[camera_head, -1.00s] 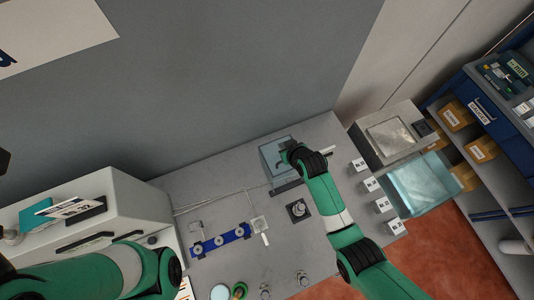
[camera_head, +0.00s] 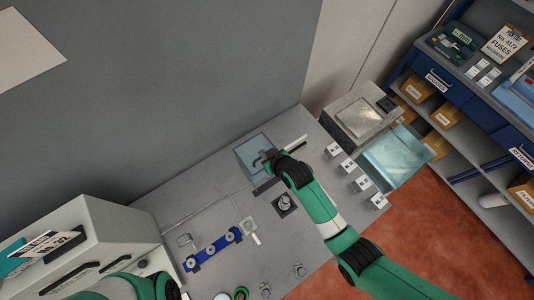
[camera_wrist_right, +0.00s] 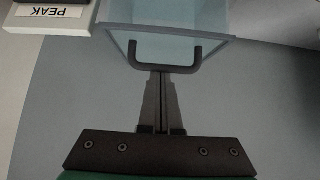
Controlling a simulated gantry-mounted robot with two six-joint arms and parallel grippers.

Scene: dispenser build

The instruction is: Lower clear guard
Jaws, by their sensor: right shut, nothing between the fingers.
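The clear guard (camera_head: 252,148) is a pale, see-through box-like cover at the back of the grey bench. In the right wrist view its lower rim and see-through panel (camera_wrist_right: 178,20) fill the top middle. A black U-shaped handle (camera_wrist_right: 165,69) sticks out from that rim towards my right gripper (camera_wrist_right: 161,76). The fingers are shut and empty, their tips right at the handle's crossbar; I cannot tell whether they touch it. In the head view my right gripper (camera_head: 268,158) is at the guard's front, partly hidden by its own wrist. My left gripper is out of view.
A small black-based post (camera_head: 285,204) and a blue rail with rollers (camera_head: 212,247) stand on the bench. Several white labelled blocks (camera_head: 347,167) line the right side near a grey box (camera_head: 362,114) and a clear bin (camera_head: 394,158). A label reading PEAK (camera_wrist_right: 62,14) shows in the wrist view.

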